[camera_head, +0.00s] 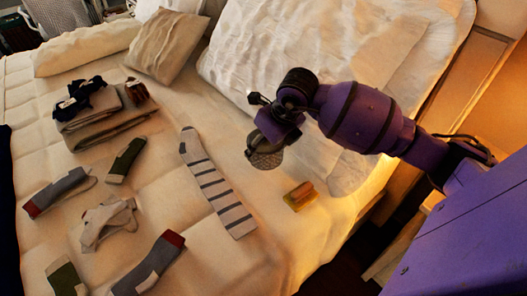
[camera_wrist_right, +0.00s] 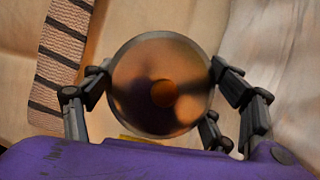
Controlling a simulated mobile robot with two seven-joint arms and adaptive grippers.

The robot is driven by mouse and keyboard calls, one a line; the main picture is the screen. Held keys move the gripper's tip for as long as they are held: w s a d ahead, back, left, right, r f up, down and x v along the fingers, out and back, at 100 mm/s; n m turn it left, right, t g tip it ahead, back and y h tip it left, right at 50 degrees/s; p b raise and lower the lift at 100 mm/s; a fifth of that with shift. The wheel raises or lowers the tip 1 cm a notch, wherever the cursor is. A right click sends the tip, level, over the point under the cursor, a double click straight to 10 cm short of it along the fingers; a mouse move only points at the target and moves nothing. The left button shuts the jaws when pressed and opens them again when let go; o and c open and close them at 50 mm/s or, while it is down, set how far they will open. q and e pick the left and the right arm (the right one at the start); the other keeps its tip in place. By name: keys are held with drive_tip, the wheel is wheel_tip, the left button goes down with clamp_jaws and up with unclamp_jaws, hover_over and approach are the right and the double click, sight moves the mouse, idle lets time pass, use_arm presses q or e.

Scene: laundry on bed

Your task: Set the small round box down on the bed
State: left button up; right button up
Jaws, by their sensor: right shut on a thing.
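The small round box (camera_wrist_right: 160,85) shows in the right wrist view as a dark, shiny disc with a pale rim. My right gripper (camera_wrist_right: 160,88) is shut on it, with dark fingers at both sides. In the head view the box (camera_head: 264,159) hangs at the tip of my right gripper (camera_head: 266,140), over the bed (camera_head: 255,265). It appears to be above the sheet; the exact gap is hard to tell. My left gripper is not in view.
A striped sock (camera_head: 215,182) lies left of the gripper. A small yellow and red block (camera_head: 300,195) lies to its lower right. Several socks and a folded grey stack (camera_head: 108,118) cover the left side. Bare bedding shows at the bottom middle. Pillows lie behind.

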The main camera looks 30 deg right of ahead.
drive_tip(key=shift+s+x, duration=0.2)
drive_tip(key=shift+x, duration=0.75)
drive_tip(key=shift+s+x, duration=0.15)
drive_tip(key=shift+x, duration=0.8)
drive_tip(key=shift+f, duration=0.2)
drive_tip(key=o, duration=0.9)
drive_tip(key=shift+c, duration=0.2)
drive_tip(key=shift+s+d+r, duration=0.1)
drive_tip(key=shift+d+r, duration=0.05)
drive_tip(key=shift+r, duration=0.25)
drive_tip(key=v, duration=1.1)
drive_tip(key=shift+s+r+p, duration=0.15)
drive_tip(key=shift+p, duration=0.2)
